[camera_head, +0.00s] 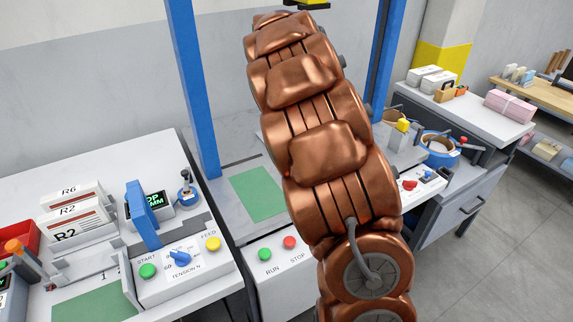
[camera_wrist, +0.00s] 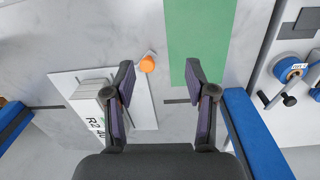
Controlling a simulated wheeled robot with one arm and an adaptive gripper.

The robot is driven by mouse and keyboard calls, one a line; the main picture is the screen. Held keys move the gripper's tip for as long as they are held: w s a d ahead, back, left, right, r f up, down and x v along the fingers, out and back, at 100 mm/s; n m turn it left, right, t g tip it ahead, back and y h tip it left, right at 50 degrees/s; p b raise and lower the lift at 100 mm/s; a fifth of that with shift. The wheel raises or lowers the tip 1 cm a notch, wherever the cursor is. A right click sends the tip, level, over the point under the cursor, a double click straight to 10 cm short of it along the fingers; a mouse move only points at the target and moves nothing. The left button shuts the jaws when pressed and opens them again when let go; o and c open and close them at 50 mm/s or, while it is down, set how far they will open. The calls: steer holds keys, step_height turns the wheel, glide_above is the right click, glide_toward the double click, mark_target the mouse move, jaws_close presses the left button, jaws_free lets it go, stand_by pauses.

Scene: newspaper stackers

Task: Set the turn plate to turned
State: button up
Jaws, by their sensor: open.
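I cannot tell for certain which part is the turn plate. A green plate (camera_head: 257,194) lies flat between the blue posts in the head view, and another green plate (camera_head: 95,305) lies at the lower left. In the wrist view a long green strip (camera_wrist: 202,35) runs down from the top. An orange knob (camera_wrist: 147,64) stands left of it, just beyond my left finger; an orange-topped lever (camera_head: 13,246) shows at the head view's left edge. My gripper (camera_wrist: 159,72) is open and empty above the light surface. The head view does not show its fingers.
A blue bracket (camera_head: 143,214) stands behind the START/FEED panel (camera_head: 185,268). Blue posts (camera_head: 190,85) rise beside the middle station. In the wrist view a blue bar (camera_wrist: 255,130) lies right of my gripper.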

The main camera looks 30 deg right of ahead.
steer(key=shift+n, duration=0.5)
steer(key=w+d+f, duration=0.2)
steer(key=w+d, duration=0.1)
steer(key=w+d+f, duration=0.1)
steer(key=w, duration=0.1)
steer(key=shift+w+d+f, duration=0.1)
steer(key=shift+d+f, duration=0.05)
steer(key=shift+f, duration=0.05)
steer(key=shift+w+f+p, duration=0.1)
steer(key=shift+f+p, duration=0.95)
steer(key=shift+f, duration=2.9)
steer(key=shift+c, duration=0.3)
jaws_close()
